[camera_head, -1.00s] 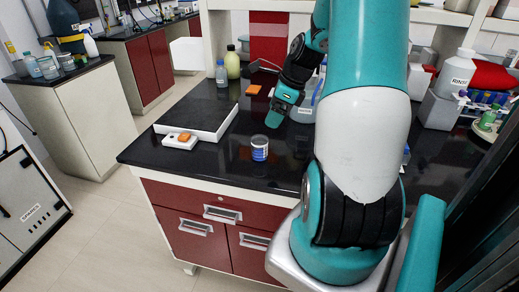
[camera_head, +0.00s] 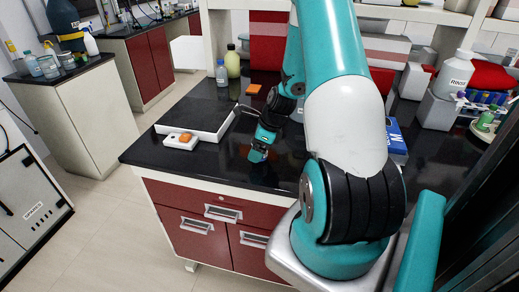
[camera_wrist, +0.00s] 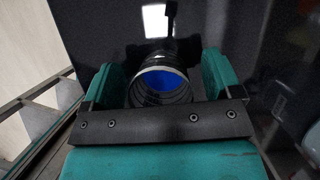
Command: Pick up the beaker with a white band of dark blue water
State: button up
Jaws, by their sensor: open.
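The beaker (camera_wrist: 161,84) shows in the wrist view from above, with dark blue liquid inside and a pale rim. It stands upright on the black bench top, between the two teal fingers of my gripper (camera_wrist: 160,75). The fingers are apart, one on each side of the beaker; I cannot tell whether either touches it. In the head view my gripper (camera_head: 259,152) points down over the front part of the bench. It hides most or all of the beaker there.
A flat white and black device (camera_head: 197,119) lies left of my gripper, with a small white unit (camera_head: 181,142) holding an orange piece before it. Behind are an orange block (camera_head: 254,89), a clear bottle (camera_head: 221,73) and a yellow-green bottle (camera_head: 232,62).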

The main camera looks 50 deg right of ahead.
jog(key=c, duration=1)
jog(key=shift+r, duration=0.1)
